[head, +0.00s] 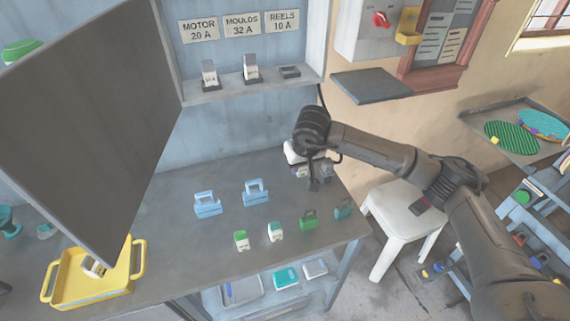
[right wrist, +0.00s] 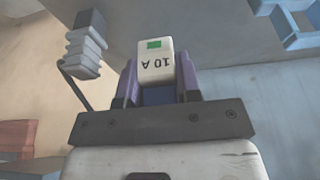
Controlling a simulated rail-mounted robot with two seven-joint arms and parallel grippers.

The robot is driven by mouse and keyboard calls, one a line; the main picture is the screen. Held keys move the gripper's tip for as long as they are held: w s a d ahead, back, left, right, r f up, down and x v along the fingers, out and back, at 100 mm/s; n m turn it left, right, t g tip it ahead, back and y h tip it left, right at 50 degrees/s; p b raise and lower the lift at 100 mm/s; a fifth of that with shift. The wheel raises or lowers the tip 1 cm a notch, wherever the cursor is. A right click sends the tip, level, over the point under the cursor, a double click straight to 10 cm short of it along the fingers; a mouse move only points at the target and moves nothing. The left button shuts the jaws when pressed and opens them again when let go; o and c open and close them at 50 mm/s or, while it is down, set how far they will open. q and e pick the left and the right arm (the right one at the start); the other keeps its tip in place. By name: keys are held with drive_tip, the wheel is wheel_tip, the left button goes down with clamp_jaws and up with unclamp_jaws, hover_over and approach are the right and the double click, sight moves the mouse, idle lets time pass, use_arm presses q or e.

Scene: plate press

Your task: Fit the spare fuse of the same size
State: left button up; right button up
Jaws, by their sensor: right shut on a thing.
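My right gripper (head: 316,184) is over the right end of the grey bench (head: 185,190). In the right wrist view, the right gripper (right wrist: 158,85) is shut on a white fuse (right wrist: 156,62) marked 10 A with a green square. On the wall shelf (head: 235,88), the base under the REELS 10 A label (head: 282,20) is low and dark, with no white fuse standing in it. White fuses stand under MOTOR 20 A (head: 209,72) and MOULDS 32 A (head: 250,68). Two more white fuses with green (head: 241,240) and teal (head: 276,232) marks stand on the bench. My left gripper is out of view.
Two light-blue holders (head: 207,204) (head: 256,192), a green block (head: 309,220) and a teal block (head: 343,209) stand on the bench. A yellow tray (head: 95,298) holds a white fuse. A large grey panel (head: 90,110) hides the left. A white stool (head: 405,213) stands right.

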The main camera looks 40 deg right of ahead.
drive_tip(key=shift+s+d+r, duration=1.25)
drive_tip(key=shift+s+r, duration=0.45)
drive_tip(key=shift+s, duration=1.5)
drive_tip(key=s+a+f+n+p, duration=0.1)
drive_tip(key=s+a+p, duration=0.15)
drive_tip(key=a, duration=0.75)
drive_tip(key=w+a+r+n+y+p, duration=0.1)
drive_tip(key=w+a+r+n+p, duration=0.15)
drive_tip(key=a+r+p, duration=0.6)
drive_tip(key=w+a+p+v, duration=0.1)
drive_tip(key=w+p+v, duration=0.1)
drive_tip(key=p+v, duration=0.9)
drive_tip(key=w+a+r+p+v, duration=0.1)
drive_tip(key=w+p+v, duration=0.1)
drive_tip(key=p+v, duration=1)
drive_tip(key=w+a+r+p+v, duration=0.1)
drive_tip(key=w+p+v, duration=0.1)
drive_tip(key=p+v, duration=1)
wheel_tip(320, 180, up, 6)
drive_tip(key=shift+s+f+n, duration=0.2)
drive_tip(key=shift+s+n, duration=0.25)
drive_tip(key=shift+s, duration=0.05)
